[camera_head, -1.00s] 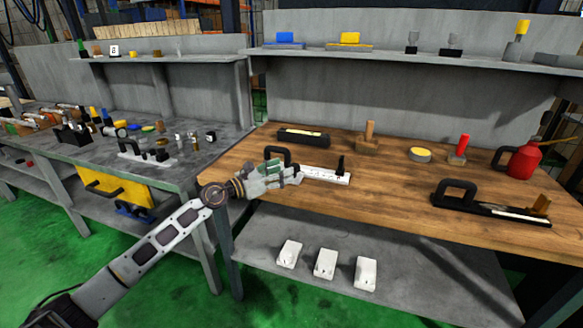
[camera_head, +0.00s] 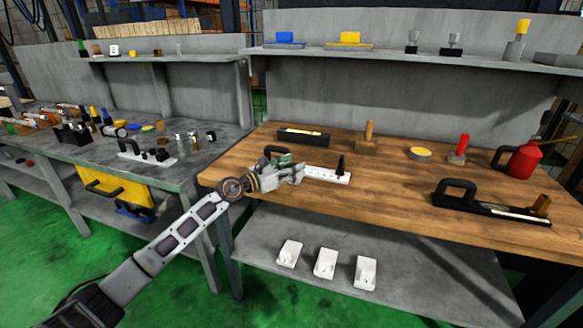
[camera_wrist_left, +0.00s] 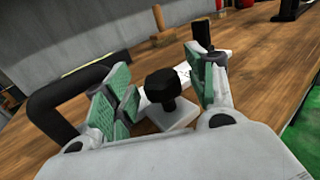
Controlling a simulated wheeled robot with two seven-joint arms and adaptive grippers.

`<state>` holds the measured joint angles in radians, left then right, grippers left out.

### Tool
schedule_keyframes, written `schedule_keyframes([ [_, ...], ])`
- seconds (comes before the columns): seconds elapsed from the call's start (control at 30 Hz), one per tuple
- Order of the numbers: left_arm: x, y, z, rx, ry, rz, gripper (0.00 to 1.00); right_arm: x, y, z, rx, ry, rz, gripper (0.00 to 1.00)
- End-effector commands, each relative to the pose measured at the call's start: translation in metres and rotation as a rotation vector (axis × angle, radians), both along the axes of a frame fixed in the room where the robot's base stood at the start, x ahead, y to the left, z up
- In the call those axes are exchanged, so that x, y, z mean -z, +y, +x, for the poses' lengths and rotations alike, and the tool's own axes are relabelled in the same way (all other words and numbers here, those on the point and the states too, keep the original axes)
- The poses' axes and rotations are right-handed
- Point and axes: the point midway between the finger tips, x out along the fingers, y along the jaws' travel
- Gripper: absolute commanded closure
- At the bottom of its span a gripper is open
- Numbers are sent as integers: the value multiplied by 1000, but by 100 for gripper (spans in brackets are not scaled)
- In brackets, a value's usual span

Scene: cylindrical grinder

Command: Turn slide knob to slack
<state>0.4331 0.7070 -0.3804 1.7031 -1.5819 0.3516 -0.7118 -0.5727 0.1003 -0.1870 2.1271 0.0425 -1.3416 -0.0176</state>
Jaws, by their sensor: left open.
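A white slide plate (camera_head: 325,175) lies on the wooden bench, with a black post (camera_head: 340,166) at its right end. A black arched handle (camera_head: 278,152) stands at its left. In the left wrist view, a black knob (camera_wrist_left: 162,90) rises from the white plate (camera_wrist_left: 178,118). My left gripper (camera_head: 298,170) reaches over the left part of the plate and covers the knob in the head view. Its green-padded fingers (camera_wrist_left: 162,75) are open, one on each side of the knob, with a visible gap to the right finger. My right gripper is not in view.
The black handle (camera_wrist_left: 65,100) stands close by the left finger, and the post (camera_wrist_left: 202,36) lies beyond the right finger. A wooden block with a peg (camera_head: 368,140), a yellow-topped disc (camera_head: 421,153) and a red oil can (camera_head: 524,160) are farther off. Bare wood (camera_head: 385,200) lies right.

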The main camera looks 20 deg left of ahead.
Motion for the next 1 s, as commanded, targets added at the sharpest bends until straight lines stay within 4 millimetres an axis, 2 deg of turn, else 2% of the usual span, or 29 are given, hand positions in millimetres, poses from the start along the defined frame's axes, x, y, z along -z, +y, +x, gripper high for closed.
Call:
schedule_keyframes([
  [0.07,0,0,0,0,0,0,45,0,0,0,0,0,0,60],
  [0.4,0,0,0,0,-1,1,89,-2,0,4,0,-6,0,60],
  [0.77,-1,0,0,-3,-1,1,90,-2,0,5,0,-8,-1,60],
  [1.0,-1,0,0,-11,-1,1,90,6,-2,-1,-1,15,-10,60],
])
